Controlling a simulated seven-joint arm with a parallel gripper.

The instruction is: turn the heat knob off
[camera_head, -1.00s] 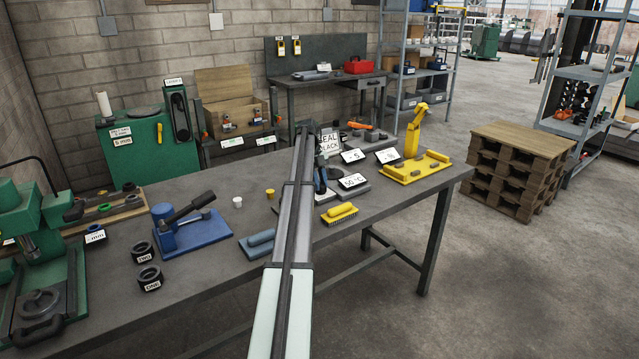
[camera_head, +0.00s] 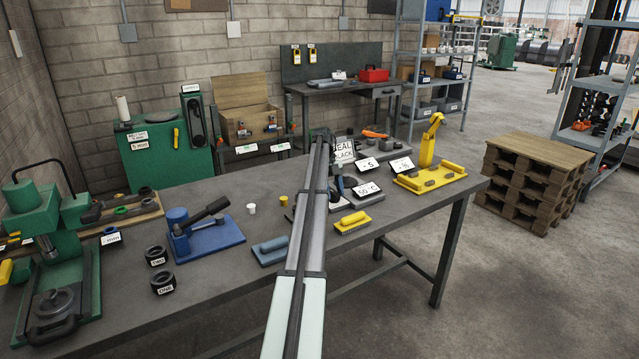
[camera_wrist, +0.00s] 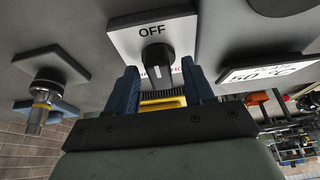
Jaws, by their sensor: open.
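The heat knob (camera_wrist: 158,58) is black and sits on a white plate (camera_wrist: 125,42) in the wrist view. The plate reads OFF on its upper part; red lettering lower down is partly hidden behind the knob and a finger. Which way the knob points I cannot tell for sure. My gripper (camera_wrist: 159,72) is open, with one blue finger on each side of the knob and visible gaps between. In the head view my gripper (camera_head: 335,187) shows only partly, beside the 50 °C sign (camera_head: 367,190), and my arm hides the knob.
The sign also shows in the wrist view (camera_wrist: 268,70), close to the right finger. A yellow fixture (camera_head: 430,178) stands farther right.

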